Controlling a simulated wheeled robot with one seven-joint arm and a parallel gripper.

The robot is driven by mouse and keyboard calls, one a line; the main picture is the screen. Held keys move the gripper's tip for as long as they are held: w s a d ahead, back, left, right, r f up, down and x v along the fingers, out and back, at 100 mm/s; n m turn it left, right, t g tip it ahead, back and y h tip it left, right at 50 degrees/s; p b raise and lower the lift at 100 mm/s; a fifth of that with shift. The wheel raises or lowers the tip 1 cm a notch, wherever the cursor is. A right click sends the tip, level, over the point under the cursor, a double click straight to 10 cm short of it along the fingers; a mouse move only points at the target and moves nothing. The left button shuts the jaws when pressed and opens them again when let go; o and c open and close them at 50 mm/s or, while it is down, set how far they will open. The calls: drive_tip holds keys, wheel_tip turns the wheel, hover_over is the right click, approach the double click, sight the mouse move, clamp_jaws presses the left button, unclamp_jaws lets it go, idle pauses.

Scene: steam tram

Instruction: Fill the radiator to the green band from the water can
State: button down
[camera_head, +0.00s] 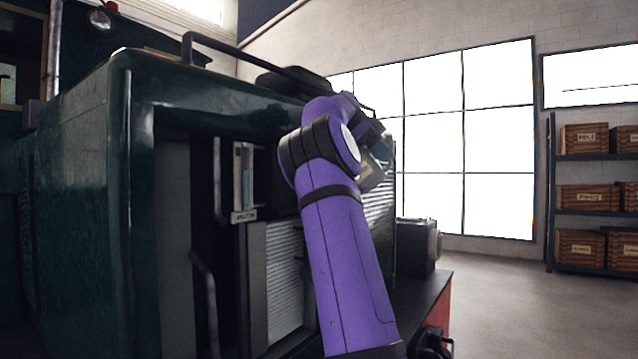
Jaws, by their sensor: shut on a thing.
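My purple arm rises from the bottom and bends at its black-banded joint in front of the dark green engine housing (85,170). Dark and silvery parts of my wrist show right of that joint. My gripper's fingers are hidden behind the arm, so its grip does not show. An upright gauge (243,180) with a pale strip and a greenish edge is in the housing's open front; its level is too small to read. A dark rounded thing (290,82) shows behind my arm at the housing's top; I cannot tell whether it is the water can.
A black rail (235,52) runs along the housing top. Ribbed metal panels (285,275) stand below the gauge. A dark box (416,245) is on a ledge at right. A shelf with wooden crates (583,197) stands far right. The floor (510,300) between is clear.

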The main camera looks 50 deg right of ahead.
drive_tip(key=shift+r, duration=0.1)
drive_tip(key=shift+w+r+g, duration=0.25)
drive_tip(key=shift+r+g, duration=0.25)
drive_tip(key=shift+r, duration=0.25)
idle(1.8)
drive_tip(key=shift+r, duration=0.3)
drive_tip(key=shift+w+a+r+g, duration=0.15)
drive_tip(key=shift+w+r+g, duration=0.2)
drive_tip(key=shift+r+g, duration=0.15)
idle(0.6)
drive_tip(key=shift+s+f+t, duration=0.2)
drive_tip(key=shift+f+t, duration=0.1)
drive_tip(key=shift+f, duration=0.1)
drive_tip(key=shift+f, duration=0.1)
idle(0.7)
drive_tip(key=shift+s+f+t, duration=0.15)
drive_tip(key=shift+f+t, duration=0.15)
drive_tip(key=shift+f, duration=0.1)
